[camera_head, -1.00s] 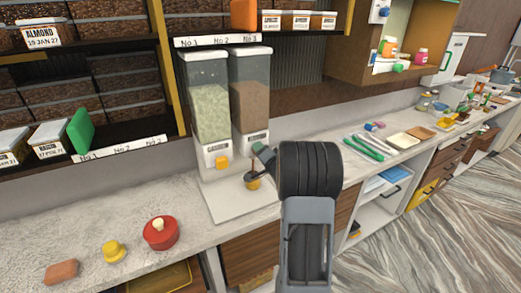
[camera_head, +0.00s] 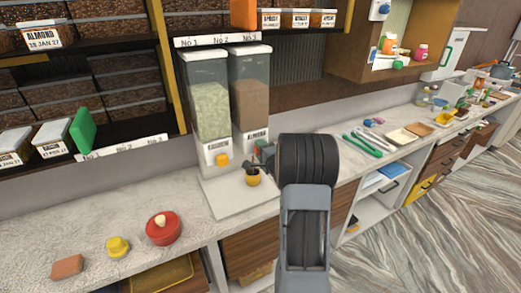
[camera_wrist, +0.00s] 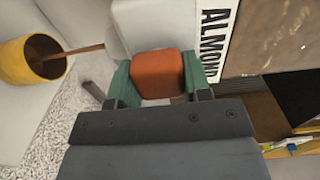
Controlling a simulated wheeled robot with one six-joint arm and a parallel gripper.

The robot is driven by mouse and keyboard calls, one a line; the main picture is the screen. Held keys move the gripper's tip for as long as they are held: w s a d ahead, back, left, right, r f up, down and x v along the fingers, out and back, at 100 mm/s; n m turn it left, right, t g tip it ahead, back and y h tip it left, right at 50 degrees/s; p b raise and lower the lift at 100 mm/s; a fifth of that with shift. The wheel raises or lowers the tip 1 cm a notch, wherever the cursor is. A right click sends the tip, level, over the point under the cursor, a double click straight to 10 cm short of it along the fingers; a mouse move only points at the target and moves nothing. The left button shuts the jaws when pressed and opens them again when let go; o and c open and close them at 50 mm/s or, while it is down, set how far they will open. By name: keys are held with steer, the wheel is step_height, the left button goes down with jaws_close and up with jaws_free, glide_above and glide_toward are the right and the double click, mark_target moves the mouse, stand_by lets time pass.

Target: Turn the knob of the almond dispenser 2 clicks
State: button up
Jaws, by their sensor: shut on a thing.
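The almond dispenser (camera_head: 250,88) is the right one of two clear-fronted dispensers on the counter, with brown contents and an ALMOND label that also shows in the wrist view (camera_wrist: 213,38). Its orange-brown knob (camera_wrist: 157,73) shows in the wrist view below the white spout body. My gripper (camera_wrist: 158,80) has its green fingers on both sides of the knob, shut on it. In the head view my gripper (camera_head: 264,153) is at the dispenser's front, and the wrist hides the knob.
The cashew dispenser (camera_head: 205,95) with a yellow knob (camera_head: 222,160) stands just left. Green tongs (camera_head: 362,145) lie right.

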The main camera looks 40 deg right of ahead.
stand_by(0.3)
steer(key=o, duration=0.9)
steer(key=shift+s, duration=0.1)
steer(key=s+b, duration=0.1)
steer(key=s, duration=0.3)
steer(key=s+a+b, duration=0.1)
steer(key=s, duration=0.4)
steer(key=s+a+b, duration=0.1)
steer(key=s, duration=0.3)
steer(key=shift+s, duration=0.3)
